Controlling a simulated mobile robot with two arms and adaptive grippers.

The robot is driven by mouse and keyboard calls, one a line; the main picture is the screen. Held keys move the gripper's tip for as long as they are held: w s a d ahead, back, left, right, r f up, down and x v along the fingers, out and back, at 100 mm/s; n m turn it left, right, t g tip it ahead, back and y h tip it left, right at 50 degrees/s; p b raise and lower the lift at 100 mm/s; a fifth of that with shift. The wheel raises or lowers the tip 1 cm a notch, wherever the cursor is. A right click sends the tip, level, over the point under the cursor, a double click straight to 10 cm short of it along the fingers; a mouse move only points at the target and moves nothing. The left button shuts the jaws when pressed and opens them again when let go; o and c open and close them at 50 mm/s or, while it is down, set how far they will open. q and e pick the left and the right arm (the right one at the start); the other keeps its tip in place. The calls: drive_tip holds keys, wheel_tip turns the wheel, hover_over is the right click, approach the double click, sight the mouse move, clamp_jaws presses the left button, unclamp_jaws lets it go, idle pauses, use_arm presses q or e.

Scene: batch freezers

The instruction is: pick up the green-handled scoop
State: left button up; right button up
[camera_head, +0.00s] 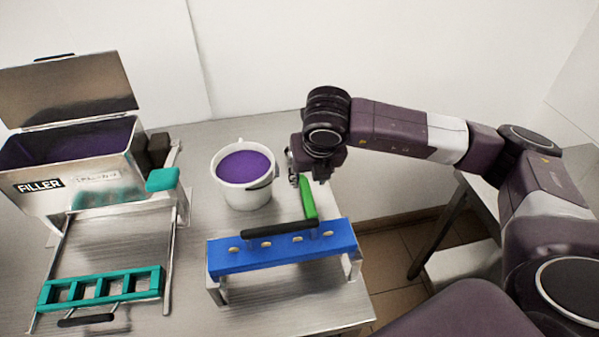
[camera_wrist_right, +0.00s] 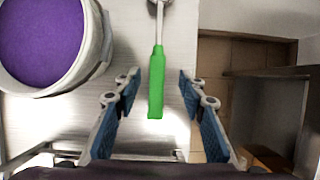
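The green-handled scoop (camera_head: 308,200) lies on the steel table to the right of the white bucket, its handle pointing toward me. In the right wrist view its green handle (camera_wrist_right: 156,85) runs up the middle, with a metal shaft leading out at the top edge; the scoop's head is cut off. My right gripper (camera_head: 306,178) is above the far part of the scoop in the head view. In the wrist view my right gripper (camera_wrist_right: 158,90) is open, one blue-padded finger on each side of the handle, with a gap on both sides. My left gripper is not in view.
A white bucket (camera_head: 246,200) of purple mix stands close left of the scoop. A blue stand (camera_head: 280,257) with a black handle (camera_head: 280,228) is in front. A steel filler box (camera_head: 95,185) and teal frame (camera_head: 103,288) occupy the left. The table's right edge is near.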

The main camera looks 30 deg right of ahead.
sight(305, 185)
drive_tip(key=shift+w+d+f+p, duration=0.1)
drive_tip(key=shift+w+f+p, duration=0.05)
drive_tip(key=shift+f+p, duration=0.25)
drive_tip(key=p+x, duration=0.1)
drive_tip(key=x, duration=0.2)
drive_tip(key=shift+w+a, duration=0.2)
drive_tip(key=shift+a, duration=0.05)
drive_tip(key=shift+w+d+f, duration=0.1)
drive_tip(key=shift+w+f, duration=0.1)
drive_tip(key=shift+f, duration=0.4)
drive_tip(key=c, duration=0.9)
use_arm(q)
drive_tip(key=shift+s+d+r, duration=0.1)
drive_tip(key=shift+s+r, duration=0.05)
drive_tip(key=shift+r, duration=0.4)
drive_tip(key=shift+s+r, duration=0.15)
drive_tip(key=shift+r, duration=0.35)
use_arm(e)
clamp_jaws()
